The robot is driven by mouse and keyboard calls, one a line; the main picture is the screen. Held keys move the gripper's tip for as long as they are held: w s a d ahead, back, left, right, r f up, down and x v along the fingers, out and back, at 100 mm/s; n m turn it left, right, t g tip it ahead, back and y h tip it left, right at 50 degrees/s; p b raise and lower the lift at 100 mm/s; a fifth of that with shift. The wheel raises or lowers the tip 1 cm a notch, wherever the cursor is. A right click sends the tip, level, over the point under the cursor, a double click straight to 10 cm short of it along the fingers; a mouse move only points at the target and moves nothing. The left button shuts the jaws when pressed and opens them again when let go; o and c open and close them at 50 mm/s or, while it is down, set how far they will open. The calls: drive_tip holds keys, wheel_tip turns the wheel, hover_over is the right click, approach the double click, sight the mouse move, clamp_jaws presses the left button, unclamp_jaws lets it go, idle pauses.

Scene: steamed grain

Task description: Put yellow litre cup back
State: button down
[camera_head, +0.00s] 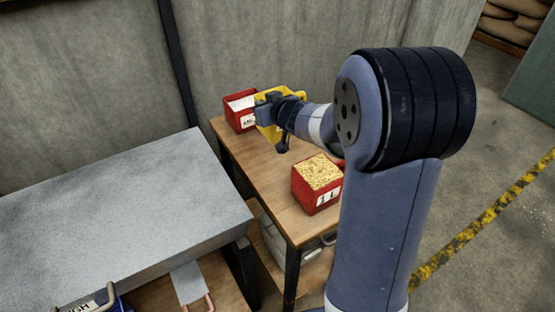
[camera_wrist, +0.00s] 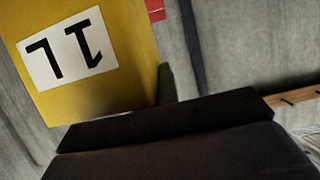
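The yellow litre cup (camera_head: 270,132) is at my gripper (camera_head: 264,108), above the far end of the wooden table. In the wrist view the yellow cup (camera_wrist: 118,88) fills the upper left, its white "1L" label upside down in the picture. A dark finger lies against the cup's right side there, so my gripper looks shut on it. In the head view the gripper and wrist cover much of the cup. Its contents and underside are not visible.
A red box (camera_head: 236,122) with white contents stands behind the cup at the wooden table's (camera_head: 275,190) far end. A red "1L" container (camera_head: 312,197) of yellow grain stands nearer. A grey-topped bench (camera_head: 110,215) is at left; a concrete wall is behind.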

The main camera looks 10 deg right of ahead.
sight(263, 133)
wheel_tip(263, 133, down, 10)
drive_tip(key=b, duration=0.4)
drive_tip(key=shift+f, duration=0.2)
drive_tip(key=c, duration=1.7)
unclamp_jaws()
drive_tip(key=shift+s+r, duration=0.1)
drive_tip(key=shift+r, duration=0.15)
drive_tip(key=p+v, duration=0.1)
drive_tip(key=v, duration=1)
drive_tip(key=shift+s+d+r, duration=0.1)
drive_tip(key=shift+s+d, duration=0.05)
drive_tip(key=shift+s, duration=0.2)
drive_tip(key=shift+w, duration=0.15)
